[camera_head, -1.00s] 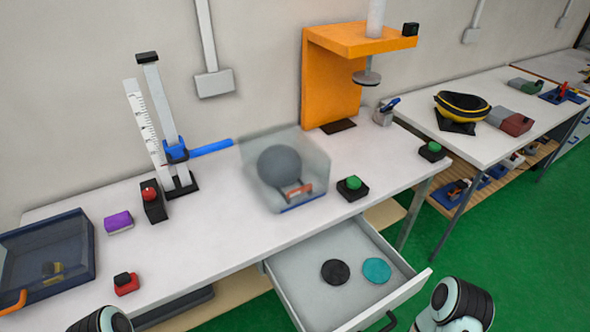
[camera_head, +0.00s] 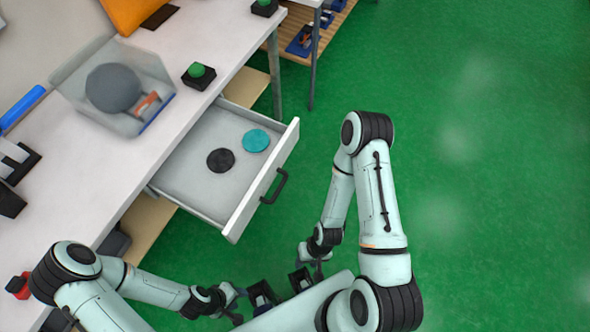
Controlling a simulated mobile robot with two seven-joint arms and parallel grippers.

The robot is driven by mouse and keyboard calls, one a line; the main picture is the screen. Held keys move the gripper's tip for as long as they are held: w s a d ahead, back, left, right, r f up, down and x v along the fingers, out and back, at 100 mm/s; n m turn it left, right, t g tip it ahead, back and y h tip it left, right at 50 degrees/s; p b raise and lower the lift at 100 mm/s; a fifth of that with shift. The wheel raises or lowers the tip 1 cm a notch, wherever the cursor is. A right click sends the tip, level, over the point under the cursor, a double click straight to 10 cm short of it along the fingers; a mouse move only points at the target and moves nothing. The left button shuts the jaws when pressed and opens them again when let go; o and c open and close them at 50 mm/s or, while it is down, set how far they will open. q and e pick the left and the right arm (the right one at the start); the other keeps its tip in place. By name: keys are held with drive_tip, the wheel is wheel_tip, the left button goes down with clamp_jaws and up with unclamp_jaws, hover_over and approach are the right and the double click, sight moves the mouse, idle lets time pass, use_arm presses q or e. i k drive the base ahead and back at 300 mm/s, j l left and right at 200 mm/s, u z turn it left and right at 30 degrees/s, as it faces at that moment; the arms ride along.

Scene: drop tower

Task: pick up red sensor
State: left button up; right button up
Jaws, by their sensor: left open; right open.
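A small red block with a black top, which looks like the red sensor (camera_head: 19,286), sits on the white workbench (camera_head: 75,190) at the lower left edge of the view, beside the elbow of my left arm. My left gripper (camera_head: 258,297) is open and low at the bottom centre, well to the right of the red sensor. My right gripper (camera_head: 301,281) is open, just right of the left one and also far from the sensor. Both grippers are small and partly hidden by my own body.
A pulled-out drawer (camera_head: 180,185) holds a black disc (camera_head: 220,160) and a teal disc (camera_head: 256,141). A clear box with a grey ball (camera_head: 113,87) and a green button (camera_head: 197,70) stand on the bench. The green floor (camera_head: 480,180) at right is clear.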

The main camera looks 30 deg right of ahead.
sight(17, 286)
drive_tip(key=l+z, duration=0.3)
drive_tip(key=u, duration=2.35)
drive_tip(key=i+j, duration=0.35)
drive_tip(key=u, duration=0.05)
